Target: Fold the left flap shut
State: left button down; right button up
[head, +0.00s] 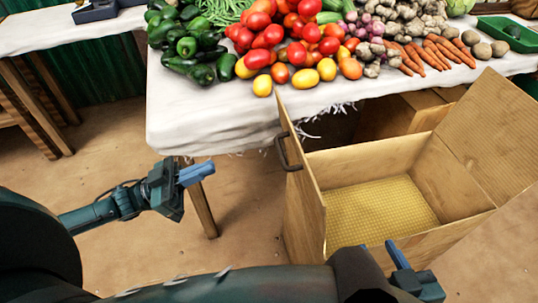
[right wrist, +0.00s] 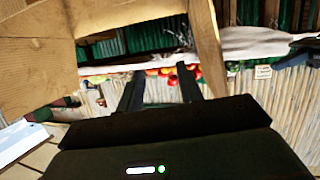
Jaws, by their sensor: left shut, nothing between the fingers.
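The open cardboard box (head: 470,215) stands on the floor at the right of the head view, with a yellow textured bottom. Its left flap (head: 302,200) stands up, nearly upright, with a dark handle (head: 287,152) on its outer side. Its right flap (head: 487,130) is raised and leans outward. My left gripper (head: 196,173) is shut and empty, left of the left flap and apart from it. My right gripper (head: 385,256) is at the near side of the box. Its two fingers show spread and empty in the right wrist view (right wrist: 162,84). My arm hides part of the box's near side.
A cloth-covered table (head: 215,110) with tomatoes (head: 275,40), cucumbers, carrots (head: 437,55) and other vegetables stands behind the box. Another box (head: 400,112) is under it. Another table (head: 45,35) stands at the upper left. Floor left of the box is mostly clear, except for a table leg (head: 203,205).

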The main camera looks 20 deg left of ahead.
pick_arm(q)
jog(key=d+f+b+x, duration=0.1)
jog(key=f+x, duration=0.1)
jog(key=x, duration=1)
jog(key=shift+w+f, duration=0.2)
jog(key=shift+f, duration=0.1)
pick_arm(e)
jog(key=shift+w+a+t+y, duration=0.15)
jog(key=shift+w+t+y, duration=0.15)
jog(key=shift+t, duration=0.3)
pick_arm(q)
jog(key=shift+a+r, duration=0.1)
pick_arm(e)
jog(key=shift+r, duration=0.15)
